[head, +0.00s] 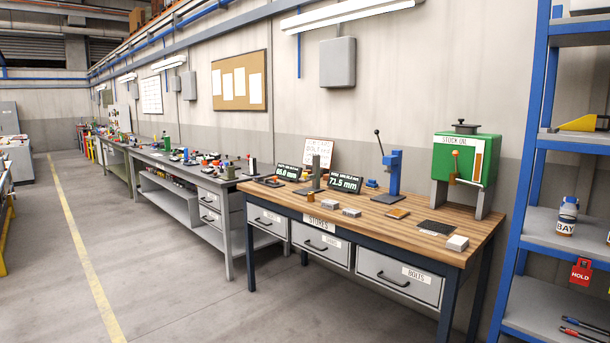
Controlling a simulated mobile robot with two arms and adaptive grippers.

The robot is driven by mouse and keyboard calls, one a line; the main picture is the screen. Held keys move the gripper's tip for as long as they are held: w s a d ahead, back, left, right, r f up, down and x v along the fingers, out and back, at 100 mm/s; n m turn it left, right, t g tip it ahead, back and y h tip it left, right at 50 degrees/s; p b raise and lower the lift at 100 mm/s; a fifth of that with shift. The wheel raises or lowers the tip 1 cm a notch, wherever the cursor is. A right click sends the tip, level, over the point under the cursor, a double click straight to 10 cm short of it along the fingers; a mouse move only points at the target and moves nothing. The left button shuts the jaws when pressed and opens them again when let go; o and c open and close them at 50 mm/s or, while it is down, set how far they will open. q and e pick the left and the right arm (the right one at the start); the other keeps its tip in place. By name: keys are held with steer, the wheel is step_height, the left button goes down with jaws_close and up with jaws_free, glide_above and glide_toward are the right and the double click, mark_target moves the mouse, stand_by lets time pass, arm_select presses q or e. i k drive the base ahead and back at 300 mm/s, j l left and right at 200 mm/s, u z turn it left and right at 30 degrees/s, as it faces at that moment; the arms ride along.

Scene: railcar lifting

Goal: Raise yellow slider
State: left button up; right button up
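No yellow slider can be made out for certain at this size. Two upright measuring stands are on the wooden-topped bench (430,218). A dark display reading 71.5 mm (345,183) stands beside a grey upright post (316,174). A second dark display reading about 65.0 mm (288,171) stands to its left. A small amber piece (310,197) sits at the bench's front edge near the post; its kind is unclear. Neither of my grippers is in the head view.
A blue shelf rack (535,150) is at the right, holding a yellow wedge-shaped thing (577,123). The floor (180,280) in front is clear.

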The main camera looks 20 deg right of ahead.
mark_target(311, 177)
steer(key=i+l, duration=0.15)
steer(key=i, duration=0.35)
steer(key=i+l, duration=0.2)
steer(key=i, duration=0.25)
steer(key=i+l, duration=0.15)
steer(key=i, duration=0.35)
steer(key=i+l, duration=0.2)
steer(key=i, duration=0.3)
